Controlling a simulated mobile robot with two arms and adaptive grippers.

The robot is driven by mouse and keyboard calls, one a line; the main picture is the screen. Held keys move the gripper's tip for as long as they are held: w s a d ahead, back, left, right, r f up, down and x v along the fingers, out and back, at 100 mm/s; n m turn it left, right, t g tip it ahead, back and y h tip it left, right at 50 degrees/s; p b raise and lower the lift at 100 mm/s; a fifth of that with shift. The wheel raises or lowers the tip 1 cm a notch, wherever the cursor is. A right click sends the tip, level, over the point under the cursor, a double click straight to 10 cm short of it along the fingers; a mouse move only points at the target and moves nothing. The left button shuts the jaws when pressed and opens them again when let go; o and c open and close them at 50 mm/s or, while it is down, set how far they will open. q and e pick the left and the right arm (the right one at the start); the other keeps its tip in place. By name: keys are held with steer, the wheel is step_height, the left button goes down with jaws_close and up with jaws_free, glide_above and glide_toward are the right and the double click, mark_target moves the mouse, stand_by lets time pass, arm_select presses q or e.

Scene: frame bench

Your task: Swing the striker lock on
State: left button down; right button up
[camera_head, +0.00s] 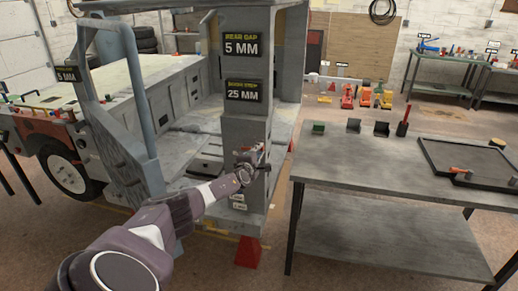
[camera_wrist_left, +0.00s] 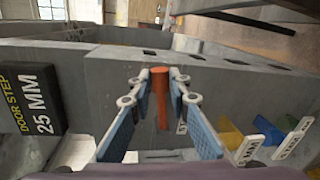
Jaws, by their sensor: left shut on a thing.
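The grey door pillar (camera_head: 260,128) of the vehicle frame stands in the middle of the head view. My left gripper (camera_head: 250,163) is at the pillar's face below the two black signs. In the left wrist view my left gripper (camera_wrist_left: 160,78) has its blue-padded fingers on both sides of an orange-red lever (camera_wrist_left: 161,92), shut on its upper part. The lever stands out against the grey pillar and seems to be the striker lock's handle. The striker itself is mostly hidden behind my gripper in the head view. My right gripper is not in view.
A grey workbench (camera_head: 350,168) with small green and dark blocks and a black tray (camera_head: 470,160) is to the right. Black signs (camera_head: 243,91) are on the pillar.

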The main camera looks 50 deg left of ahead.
arm_select(q)
steer(key=shift+f, duration=0.15)
stand_by(0.3)
steer(key=c, duration=1.8)
jaws_free()
steer(key=v, duration=1.2)
steer(key=shift+f, duration=0.1)
